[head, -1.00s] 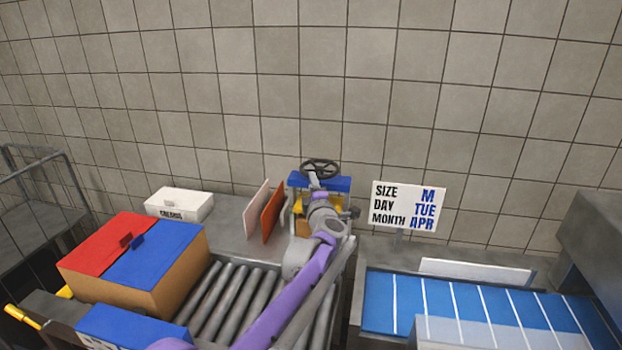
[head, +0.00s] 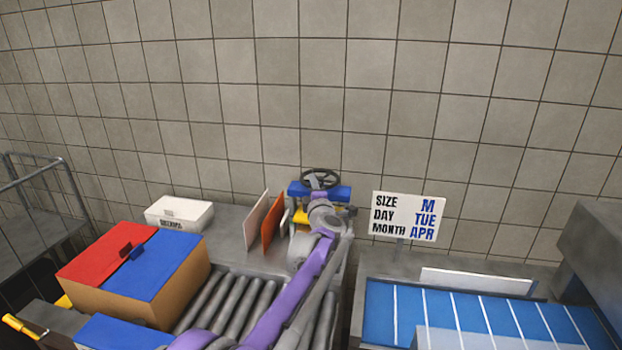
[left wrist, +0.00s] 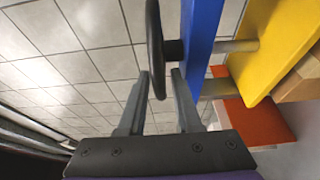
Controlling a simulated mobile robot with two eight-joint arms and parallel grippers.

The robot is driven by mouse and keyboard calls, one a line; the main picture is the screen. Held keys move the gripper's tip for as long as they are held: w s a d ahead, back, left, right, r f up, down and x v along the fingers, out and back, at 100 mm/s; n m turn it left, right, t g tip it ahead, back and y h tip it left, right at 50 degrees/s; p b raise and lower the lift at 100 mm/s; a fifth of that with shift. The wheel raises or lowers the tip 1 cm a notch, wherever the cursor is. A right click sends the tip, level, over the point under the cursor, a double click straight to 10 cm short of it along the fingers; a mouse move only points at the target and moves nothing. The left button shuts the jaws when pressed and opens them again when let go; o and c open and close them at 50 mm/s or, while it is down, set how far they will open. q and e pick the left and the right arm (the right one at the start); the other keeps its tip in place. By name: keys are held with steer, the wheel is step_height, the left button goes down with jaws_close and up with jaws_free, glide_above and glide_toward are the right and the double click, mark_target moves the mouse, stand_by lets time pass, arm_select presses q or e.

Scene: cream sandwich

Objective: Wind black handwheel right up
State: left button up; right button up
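The black handwheel (head: 320,177) sits on top of a small machine with a blue crossbar (head: 342,193) and yellow parts, at the back middle in the head view. In the left wrist view the wheel (left wrist: 154,45) shows edge-on beside the blue bar (left wrist: 200,45). My left gripper (left wrist: 160,76) is open, with the lower part of the wheel's rim between its two fingertips. The left fingertip is close to the rim; I cannot tell whether it touches. A gap shows on the right finger's side. In the head view my left gripper (head: 318,187) is small and partly hidden by its own arm. My right gripper is not in view.
Orange and white upright boards (head: 271,222) stand just left of the machine. A red and blue lidded box (head: 120,300) and rollers (head: 225,300) lie nearer. A date sign (head: 408,216) and a blue belt (head: 460,305) are to the right. The tiled wall is behind.

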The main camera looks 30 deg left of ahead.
arm_select(q)
steer(key=x, duration=0.5)
jaws_close()
